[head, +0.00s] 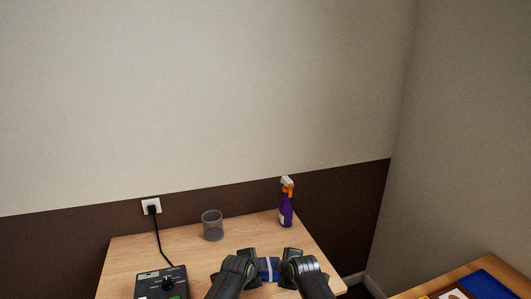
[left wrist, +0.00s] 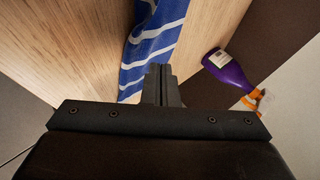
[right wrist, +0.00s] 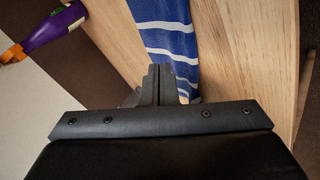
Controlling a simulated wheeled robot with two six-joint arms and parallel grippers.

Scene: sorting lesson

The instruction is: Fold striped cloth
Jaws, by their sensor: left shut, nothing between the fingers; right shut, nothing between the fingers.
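The blue cloth with white stripes (head: 268,266) lies on the wooden table, mostly hidden behind my arms in the head view. It shows in the left wrist view (left wrist: 150,45) and in the right wrist view (right wrist: 168,35) as a long strip on the wood. My left gripper (left wrist: 160,72) is shut and empty, with its fingertips at the near edge of the strip. My right gripper (right wrist: 160,72) is shut and empty, its fingertips in front of the strip. I cannot tell whether either touches the cloth.
A purple spray bottle (head: 286,212) stands at the table's back right. A mesh cup (head: 212,226) stands at the back middle. A black control box (head: 161,284) with a cord is at the front left. Bare table (head: 150,250) lies between. Another table (head: 440,286) is at the lower right.

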